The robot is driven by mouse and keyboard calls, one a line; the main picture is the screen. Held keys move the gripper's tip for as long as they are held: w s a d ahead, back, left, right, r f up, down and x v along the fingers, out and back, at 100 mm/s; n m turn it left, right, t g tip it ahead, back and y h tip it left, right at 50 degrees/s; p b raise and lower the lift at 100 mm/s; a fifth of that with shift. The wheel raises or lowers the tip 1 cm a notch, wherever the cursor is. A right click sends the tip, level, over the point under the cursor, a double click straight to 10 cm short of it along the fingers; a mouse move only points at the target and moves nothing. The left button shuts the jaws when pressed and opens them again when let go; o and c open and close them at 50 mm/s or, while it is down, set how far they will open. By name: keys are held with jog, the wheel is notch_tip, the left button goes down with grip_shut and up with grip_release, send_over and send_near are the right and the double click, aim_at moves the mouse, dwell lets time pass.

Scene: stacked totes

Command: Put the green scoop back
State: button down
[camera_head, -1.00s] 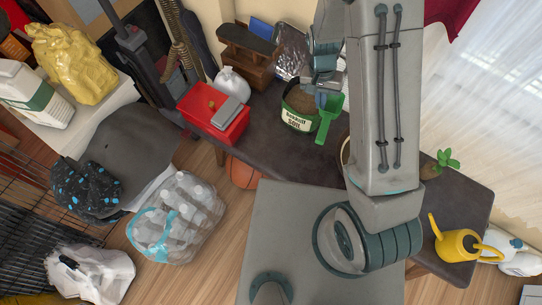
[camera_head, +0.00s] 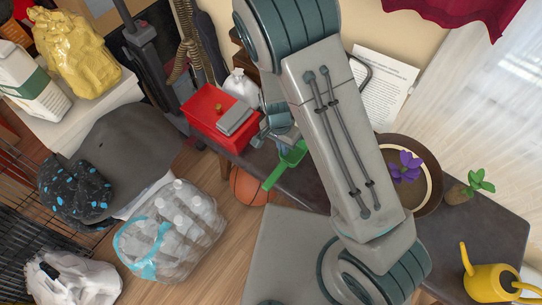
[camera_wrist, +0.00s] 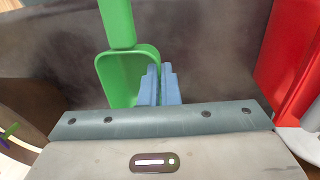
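The green scoop (camera_head: 293,153) is beside the red box in the head view, its handle pointing down-left past the table's front edge. My gripper (camera_head: 284,142) is at the scoop's bowl. In the wrist view, the blue fingers of my gripper (camera_wrist: 160,82) are close together at the right wall of the scoop's bowl (camera_wrist: 120,80), with the handle pointing up. They appear to pinch that wall. The dark tabletop lies behind the scoop.
The red box (camera_head: 208,108) with a grey item on its lid stands just left of my gripper. A round planter (camera_head: 432,198) with purple flowers, a small plant (camera_head: 458,193) and a yellow watering can (camera_head: 490,284) are to the right. A basketball (camera_head: 247,188) lies below the table edge.

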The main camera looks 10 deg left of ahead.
jog(key=a+f, duration=0.1)
jog(key=a, duration=0.1)
jog(key=a+f, duration=0.1)
jog(key=a, duration=0.1)
jog(key=shift+s+f, duration=0.15)
jog(key=shift+f, duration=0.15)
jog(key=shift+f+b, duration=0.65)
jog(key=shift+f, duration=1.25)
jog(key=shift+f, duration=0.2)
jog(key=c, duration=1.7)
grip_release()
jog(key=shift+r, duration=0.15)
